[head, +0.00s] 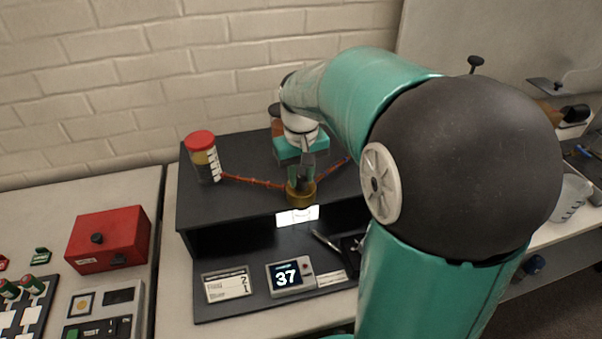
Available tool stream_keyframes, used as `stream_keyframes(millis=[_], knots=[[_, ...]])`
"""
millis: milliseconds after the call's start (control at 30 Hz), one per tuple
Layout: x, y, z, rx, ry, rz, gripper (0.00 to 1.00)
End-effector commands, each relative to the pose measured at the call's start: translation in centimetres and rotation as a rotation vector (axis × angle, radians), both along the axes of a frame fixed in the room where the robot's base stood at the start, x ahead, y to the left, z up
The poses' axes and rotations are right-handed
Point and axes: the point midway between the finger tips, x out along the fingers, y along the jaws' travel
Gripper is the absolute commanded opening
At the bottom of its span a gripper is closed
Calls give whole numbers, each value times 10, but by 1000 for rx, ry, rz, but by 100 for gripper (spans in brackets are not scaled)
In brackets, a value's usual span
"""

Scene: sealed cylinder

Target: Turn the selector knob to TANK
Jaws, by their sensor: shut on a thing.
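A round brass valve body (301,199) sits at the front edge of the dark raised shelf, with orange-red hoses running out to its left and right. My gripper (302,180) points down onto its top. The fingers are shut on the selector knob there, which they largely hide. I cannot make out which way the knob points. A bright white label (297,215) is just below the valve on the shelf's front; its lettering is not readable. The left hose (252,182) leads to a clear cylinder with a red cap (202,157).
My arm covers the right part of the shelf (235,204). Below it are a display reading 37 (286,277), a printed card (228,285) and a metal tool (326,241). A red box (108,240) stands on the left table. A clear beaker (571,198) stands far right.

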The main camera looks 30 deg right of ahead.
Motion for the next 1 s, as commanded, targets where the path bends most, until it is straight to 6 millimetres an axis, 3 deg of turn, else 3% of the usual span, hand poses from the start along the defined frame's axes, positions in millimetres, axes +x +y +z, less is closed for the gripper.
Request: stream_keyframes(millis=[433, 1000], knots=[[1, 1, 1, 1, -4, -273, 4], [1, 0, 1, 0, -6, -324, 4]])
